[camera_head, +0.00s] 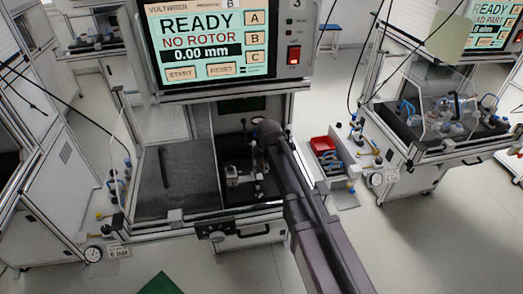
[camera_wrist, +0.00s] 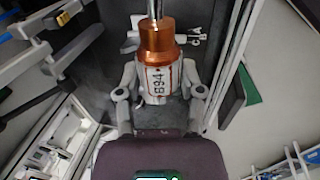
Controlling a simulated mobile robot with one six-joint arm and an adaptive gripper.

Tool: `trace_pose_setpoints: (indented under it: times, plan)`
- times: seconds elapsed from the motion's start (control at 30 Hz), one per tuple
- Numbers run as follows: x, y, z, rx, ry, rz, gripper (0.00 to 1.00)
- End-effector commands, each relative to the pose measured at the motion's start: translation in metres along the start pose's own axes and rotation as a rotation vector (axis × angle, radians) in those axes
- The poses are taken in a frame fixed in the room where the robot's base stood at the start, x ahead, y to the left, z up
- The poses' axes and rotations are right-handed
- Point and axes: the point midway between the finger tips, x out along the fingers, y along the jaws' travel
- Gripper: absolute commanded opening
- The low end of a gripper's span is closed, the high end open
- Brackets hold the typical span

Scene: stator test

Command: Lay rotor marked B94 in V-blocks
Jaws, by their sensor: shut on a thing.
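The rotor marked B94 (camera_wrist: 158,80) is in the wrist view, with a white labelled body, a copper-coloured winding and a bare steel shaft pointing to the top of the picture. My gripper (camera_wrist: 160,78) is shut on its white body, one finger on each side. In the head view my arm reaches into the test station and hides most of the gripper and rotor. A small metallic fixture (camera_head: 238,176) stands on the station's dark bed beside my arm; I cannot tell the V-blocks' shape clearly.
The station screen (camera_head: 204,42) reads READY, NO ROTOR, 0.00 mm. The bed's left part (camera_head: 185,180) is mostly bare, with a dark rod (camera_head: 164,167). A red bin (camera_head: 323,144) stands right of the station. Frame posts (camera_head: 133,150) bound the bed.

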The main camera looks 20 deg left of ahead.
Motion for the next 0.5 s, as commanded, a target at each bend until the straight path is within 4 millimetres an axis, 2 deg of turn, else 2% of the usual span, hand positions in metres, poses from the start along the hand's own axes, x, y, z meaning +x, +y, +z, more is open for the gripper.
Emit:
trace_pose_setpoints:
  times: [0.03, 0.2, 0.33, 0.5]
  plan:
    - [0.000, 0.019, 0.000, 0.000, 0.000, 0.010, 0.00]
    - [0.002, 0.048, 0.000, -0.001, -0.001, 0.040, 0.00]
    - [0.003, 0.058, 0.000, -0.002, -0.001, 0.051, 0.00]
    - [0.003, 0.059, 0.000, -0.002, -0.001, 0.054, 0.00]
